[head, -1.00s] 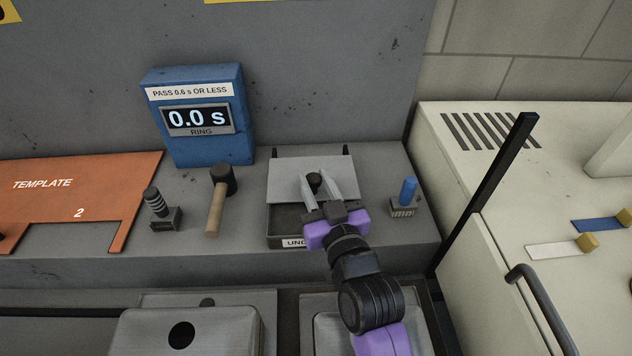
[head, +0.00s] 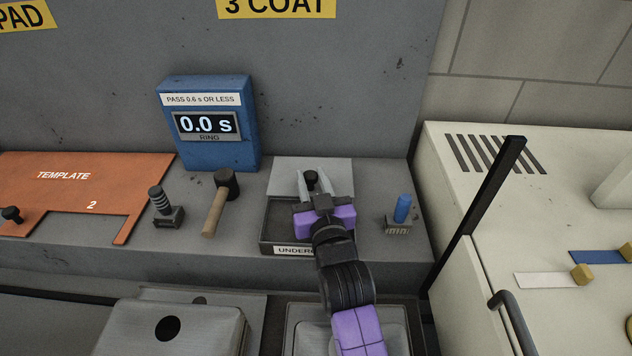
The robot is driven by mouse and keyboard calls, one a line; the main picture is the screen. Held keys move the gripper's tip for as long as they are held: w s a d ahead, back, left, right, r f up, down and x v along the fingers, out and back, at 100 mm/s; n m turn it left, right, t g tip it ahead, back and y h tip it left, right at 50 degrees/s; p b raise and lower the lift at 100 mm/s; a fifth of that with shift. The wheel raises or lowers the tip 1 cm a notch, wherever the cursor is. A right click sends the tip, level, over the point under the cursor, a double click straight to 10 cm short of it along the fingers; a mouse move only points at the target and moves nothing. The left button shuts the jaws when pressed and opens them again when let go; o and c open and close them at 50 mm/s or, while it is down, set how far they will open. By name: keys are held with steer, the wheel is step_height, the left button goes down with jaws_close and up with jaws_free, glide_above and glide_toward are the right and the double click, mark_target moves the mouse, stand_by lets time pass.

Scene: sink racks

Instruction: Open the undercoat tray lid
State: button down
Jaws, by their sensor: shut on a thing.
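The undercoat tray (head: 270,241) sits on the grey ledge, with its label partly hidden by my arm. Its light grey lid (head: 338,170) is slid toward the back, so the dark inside of the tray's front part shows. A dark round knob (head: 311,177) stands on the lid. My gripper (head: 312,182) is shut on the knob, with one pale finger on each side of it. My wrist and arm cover the tray's right front part.
A blue-handled brush (head: 402,210) stands close on the right. A blue timer box (head: 210,140) is behind. A black post (head: 488,195) rises further right.

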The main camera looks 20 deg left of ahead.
steer(key=c, duration=1.1)
jaws_free()
steer(key=shift+o, duration=0.2)
steer(key=shift+s, duration=0.1)
steer(key=b+v, duration=0.1)
steer(key=v, duration=0.5)
steer(key=shift+s+d+f, duration=0.1)
steer(key=shift+d, duration=0.1)
steer(key=shift+s+d, duration=0.35)
steer(key=shift+s, duration=0.25)
